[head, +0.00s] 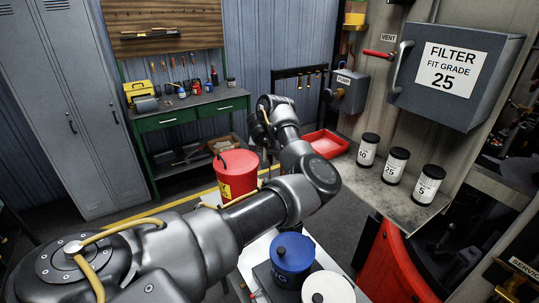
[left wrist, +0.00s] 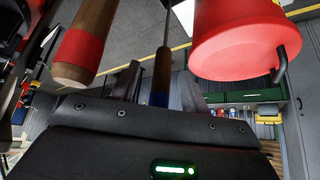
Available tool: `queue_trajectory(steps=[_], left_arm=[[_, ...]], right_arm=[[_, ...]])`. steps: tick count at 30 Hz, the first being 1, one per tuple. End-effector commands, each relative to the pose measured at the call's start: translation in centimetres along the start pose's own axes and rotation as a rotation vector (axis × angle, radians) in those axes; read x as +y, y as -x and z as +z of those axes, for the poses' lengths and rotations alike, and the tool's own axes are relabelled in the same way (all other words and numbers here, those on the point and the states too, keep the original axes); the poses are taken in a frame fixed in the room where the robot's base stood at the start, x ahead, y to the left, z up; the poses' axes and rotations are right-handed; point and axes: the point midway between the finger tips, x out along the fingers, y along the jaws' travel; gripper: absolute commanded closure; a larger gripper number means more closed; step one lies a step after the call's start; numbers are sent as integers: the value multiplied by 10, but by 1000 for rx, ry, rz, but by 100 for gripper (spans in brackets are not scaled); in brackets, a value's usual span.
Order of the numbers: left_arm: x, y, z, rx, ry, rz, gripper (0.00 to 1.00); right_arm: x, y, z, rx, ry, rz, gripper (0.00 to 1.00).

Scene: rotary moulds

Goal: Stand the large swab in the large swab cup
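In the left wrist view my left gripper (left wrist: 160,92) has its fingers apart. A slim wooden handle with a blue band (left wrist: 160,75) shows between or just beyond them, with gaps on both sides; I cannot tell its depth. A thicker wooden handle with a red band (left wrist: 83,45) hangs to the left of the fingers. I cannot tell for sure which is the large swab. In the head view my left arm reaches across the middle, and its fingertips are not clear. No swab cup can be made out with certainty. My right gripper is not in view.
A red bucket (head: 237,174) stands beyond my left arm; it also shows in the left wrist view (left wrist: 240,40). A blue-lidded pot (head: 292,252) and a white-lidded pot (head: 327,287) stand in front. Black-lidded canisters (head: 397,163) and a red tray (head: 325,143) are right.

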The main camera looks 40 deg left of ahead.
Motion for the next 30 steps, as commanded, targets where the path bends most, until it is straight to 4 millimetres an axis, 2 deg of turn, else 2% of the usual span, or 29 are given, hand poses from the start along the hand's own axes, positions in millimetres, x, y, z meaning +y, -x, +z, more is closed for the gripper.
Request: queue_trajectory(steps=[6, 10, 17, 22, 30], left_arm=[[0, 0, 0, -1, 1, 0, 55], [0, 10, -2, 3, 4, 0, 55], [2, 55, -3, 6, 9, 5, 55], [1, 83, -1, 4, 5, 4, 55], [1, 106, 0, 1, 1, 1, 55]], right_arm=[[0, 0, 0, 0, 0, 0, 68], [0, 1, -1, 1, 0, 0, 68], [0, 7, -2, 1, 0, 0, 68], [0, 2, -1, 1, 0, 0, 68], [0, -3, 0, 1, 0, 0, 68]])
